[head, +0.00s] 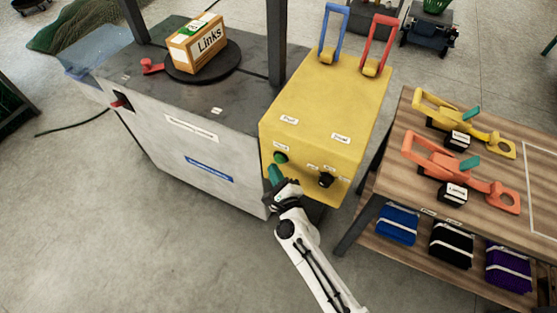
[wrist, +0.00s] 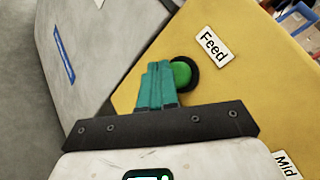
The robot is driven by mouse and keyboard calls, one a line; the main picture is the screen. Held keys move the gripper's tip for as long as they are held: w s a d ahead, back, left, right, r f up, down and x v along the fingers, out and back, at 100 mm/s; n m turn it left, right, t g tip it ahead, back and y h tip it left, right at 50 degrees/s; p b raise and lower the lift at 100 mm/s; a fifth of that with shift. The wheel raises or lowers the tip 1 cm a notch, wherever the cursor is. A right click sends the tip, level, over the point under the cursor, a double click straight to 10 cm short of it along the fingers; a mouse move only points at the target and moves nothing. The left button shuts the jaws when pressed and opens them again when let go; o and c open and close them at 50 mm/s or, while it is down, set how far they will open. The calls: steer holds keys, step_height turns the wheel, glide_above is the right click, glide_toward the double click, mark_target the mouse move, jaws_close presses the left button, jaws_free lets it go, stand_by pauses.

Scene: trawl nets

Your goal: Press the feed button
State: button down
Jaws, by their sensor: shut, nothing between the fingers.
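The feed button is a round green button (head: 281,158) in a black ring on the front of the yellow control box (head: 318,115). In the wrist view the green button (wrist: 181,74) sits beside a white label reading "Feed" (wrist: 212,46). My gripper (head: 274,172) has teal fingers that are shut and empty. In the head view its tips are just below the button. In the wrist view the fingers (wrist: 157,70) overlap the button's left edge. I cannot tell whether they touch it.
A black knob (head: 326,179) sits right of the button. Blue (head: 333,30) and red (head: 380,42) levers rise from the box top. A grey machine (head: 190,150) stands left, bearing a "Links" box (head: 198,43). A wooden bench (head: 390,170) with coloured tools stands right.

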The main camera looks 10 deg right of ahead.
steer(key=shift+w+d, duration=0.1)
steer(key=shift+w, duration=0.05)
steer(key=shift+w+d, duration=0.15)
steer(key=shift+w, duration=0.05)
steer(key=shift+w+d+b, duration=0.3)
steer(key=shift+w+b, duration=0.05)
steer(key=shift+w, duration=0.1)
stand_by(0.9)
steer(key=shift+s, duration=0.1)
steer(key=shift+s+a+p, duration=0.35)
steer(key=shift+s+a, duration=0.15)
steer(key=shift+s, duration=0.2)
steer(key=shift+s+a+p, duration=0.35)
steer(key=shift+s+a, duration=0.4)
steer(key=shift+s, duration=0.3)
steer(key=shift+s+a+p, duration=0.35)
steer(key=shift+s+a, duration=0.4)
steer(key=shift+s, duration=0.25)
